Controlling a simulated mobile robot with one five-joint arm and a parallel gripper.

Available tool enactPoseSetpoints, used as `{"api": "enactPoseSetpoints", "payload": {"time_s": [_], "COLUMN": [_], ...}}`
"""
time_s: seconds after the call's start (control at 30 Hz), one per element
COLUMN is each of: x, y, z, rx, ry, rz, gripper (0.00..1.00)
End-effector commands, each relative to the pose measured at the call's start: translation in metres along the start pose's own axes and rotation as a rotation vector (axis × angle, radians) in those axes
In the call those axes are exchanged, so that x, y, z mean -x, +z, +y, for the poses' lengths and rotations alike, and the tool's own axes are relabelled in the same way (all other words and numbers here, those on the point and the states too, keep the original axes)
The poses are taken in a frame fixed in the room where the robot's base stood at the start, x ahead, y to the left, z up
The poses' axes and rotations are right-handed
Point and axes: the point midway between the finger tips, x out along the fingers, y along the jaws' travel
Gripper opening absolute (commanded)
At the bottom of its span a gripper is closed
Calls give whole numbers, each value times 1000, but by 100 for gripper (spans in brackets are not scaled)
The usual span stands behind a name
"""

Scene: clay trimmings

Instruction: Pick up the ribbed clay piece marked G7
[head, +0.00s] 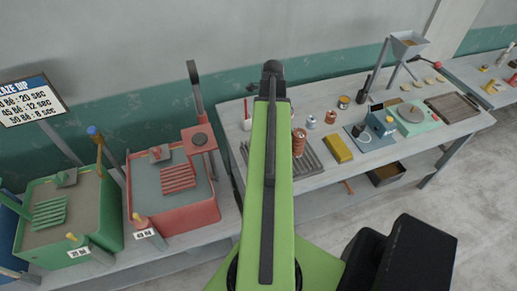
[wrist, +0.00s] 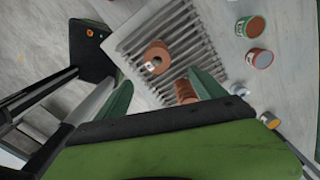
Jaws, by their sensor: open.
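Two reddish-brown clay pieces sit at the grey slatted rack (wrist: 200,40) in the wrist view. One clay piece (wrist: 158,50) shows a round top and a small white tag, too small to read. The other, a ribbed clay piece (wrist: 187,91), is partly hidden by my right finger. My gripper (wrist: 160,91) is open, its two green fingers apart, with no piece visibly held. In the head view a ribbed clay piece (head: 299,142) stands on the rack (head: 308,163), right of my arm. I cannot tell which piece is marked G7. My fingertips are hidden there.
Small cans (wrist: 259,58) stand right of the rack. In the head view, a yellow block (head: 338,149), a blue device (head: 381,123) and a green scale (head: 412,117) stand farther right. Red (head: 178,213) and green (head: 110,240) glaze tubs stand left of the bench.

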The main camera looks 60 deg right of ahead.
Motion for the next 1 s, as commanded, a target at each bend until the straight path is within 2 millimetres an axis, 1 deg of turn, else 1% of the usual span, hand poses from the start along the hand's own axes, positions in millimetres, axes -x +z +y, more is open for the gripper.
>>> {"api": "enactPoseSetpoints", "payload": {"time_s": [0.07, 0.17, 0.6, 0.7, 0.77, 0.9, 1.0], "x": [-4, -15, -107, -122, -126, -123, -130], "y": [2, 6, 12, 13, 13, 14, 14], "z": [0, 0, 1, 1, 2, 2, 2], "rx": [5, 10, 20, 21, 21, 22, 22], "ry": [0, 0, 0, 0, 0, 0, 0], "rz": [0, 0, 0, 0, 0, 0, 0], "gripper": [79, 79, 79, 79, 79, 79, 79]}}
